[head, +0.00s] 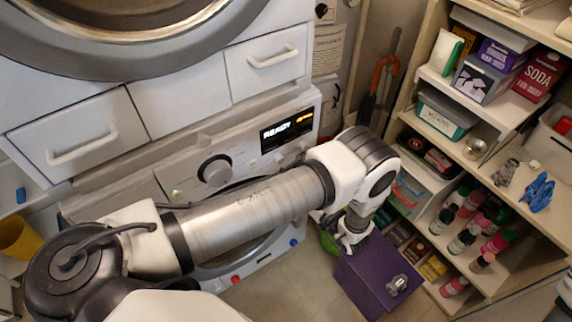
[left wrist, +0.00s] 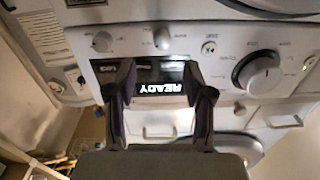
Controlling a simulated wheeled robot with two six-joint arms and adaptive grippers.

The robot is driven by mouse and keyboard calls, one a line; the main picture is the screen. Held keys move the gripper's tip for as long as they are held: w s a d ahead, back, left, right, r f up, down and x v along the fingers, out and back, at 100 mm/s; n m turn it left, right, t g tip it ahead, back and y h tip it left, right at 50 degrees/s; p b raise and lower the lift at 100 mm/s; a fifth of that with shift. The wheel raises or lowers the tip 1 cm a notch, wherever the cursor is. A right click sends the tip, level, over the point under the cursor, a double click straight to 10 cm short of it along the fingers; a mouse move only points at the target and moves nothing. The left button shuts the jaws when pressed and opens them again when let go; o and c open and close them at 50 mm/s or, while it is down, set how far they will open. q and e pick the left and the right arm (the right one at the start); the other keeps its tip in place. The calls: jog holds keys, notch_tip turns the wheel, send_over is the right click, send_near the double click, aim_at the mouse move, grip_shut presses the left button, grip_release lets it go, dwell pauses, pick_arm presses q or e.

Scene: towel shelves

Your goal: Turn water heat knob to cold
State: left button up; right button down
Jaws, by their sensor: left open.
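The white washer's control panel (head: 240,150) carries a large round dial (head: 215,170) and a lit READY display (head: 287,131). In the left wrist view the panel is upside down, with the large dial (left wrist: 257,73) on the right. Smaller knobs (left wrist: 102,41) and (left wrist: 162,38) sit along the panel's upper part there. The labels are too small to read, so I cannot tell which knob is water heat. My left gripper (head: 352,232) is open and empty; in the wrist view its fingers (left wrist: 159,72) frame the display (left wrist: 158,88). My right gripper is not in view.
A purple box (head: 375,275) stands on the floor below my left gripper. A shelf (head: 470,160) with boxes and bottles fills the right. White drawers (head: 255,65) and another round machine door (head: 120,30) are above the panel.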

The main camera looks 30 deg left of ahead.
aim_at(279, 159)
pick_arm(q)
jog(key=b+x, duration=0.5)
jog(key=x, duration=0.3)
jog(key=shift+s, duration=0.1)
grip_shut()
